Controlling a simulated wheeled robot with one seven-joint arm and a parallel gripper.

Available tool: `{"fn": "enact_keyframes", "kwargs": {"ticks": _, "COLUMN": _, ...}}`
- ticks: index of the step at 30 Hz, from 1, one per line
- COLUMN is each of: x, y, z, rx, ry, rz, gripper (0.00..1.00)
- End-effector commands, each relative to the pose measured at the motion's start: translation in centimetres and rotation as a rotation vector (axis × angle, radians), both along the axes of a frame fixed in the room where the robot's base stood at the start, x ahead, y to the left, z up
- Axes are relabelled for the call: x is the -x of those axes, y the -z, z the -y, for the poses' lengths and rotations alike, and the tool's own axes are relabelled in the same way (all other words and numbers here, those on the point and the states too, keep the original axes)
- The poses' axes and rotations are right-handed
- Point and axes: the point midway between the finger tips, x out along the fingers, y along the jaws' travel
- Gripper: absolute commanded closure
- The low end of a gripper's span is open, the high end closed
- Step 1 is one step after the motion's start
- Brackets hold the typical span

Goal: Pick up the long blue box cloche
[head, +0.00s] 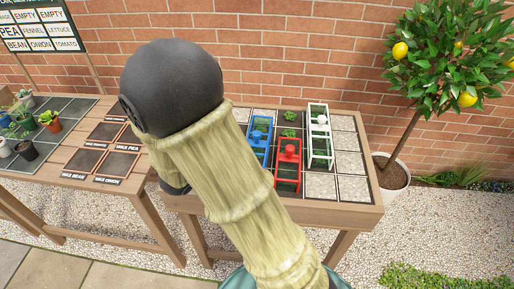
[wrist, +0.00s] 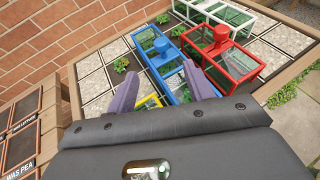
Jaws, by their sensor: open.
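The long blue box cloche (head: 263,124) has a blue frame, clear panels and a blue knob, and stands on the tiled bench left of a red cloche. In the head view my arm covers part of its surroundings. In the wrist view the blue cloche (wrist: 147,52) runs from the top middle down toward my fingers, its knob near its middle. My gripper (wrist: 163,92) is open, its two purple fingers apart on either side of the cloche's near part in the picture. I cannot tell whether the fingers touch it. My gripper is hidden in the head view.
A red cloche (head: 288,160) stands close on the right, with a white cloche (head: 320,137) beyond it. A yellow frame (wrist: 147,103) shows between my fingers. Small green plants (head: 290,116) sit on the bench. The right-hand tiles (head: 351,163) are clear. A brick wall (head: 290,60) stands behind.

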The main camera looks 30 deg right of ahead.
Motion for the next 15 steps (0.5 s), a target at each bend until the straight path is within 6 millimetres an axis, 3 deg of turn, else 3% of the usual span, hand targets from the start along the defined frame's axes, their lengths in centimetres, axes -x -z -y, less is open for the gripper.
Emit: {"fn": "enact_keyframes", "kwargs": {"ticks": 15, "x": -4.3, "y": 3.6, "z": 7.3, "rx": 0.0, "ry": 0.006, "rz": -0.002, "gripper": 0.48}}
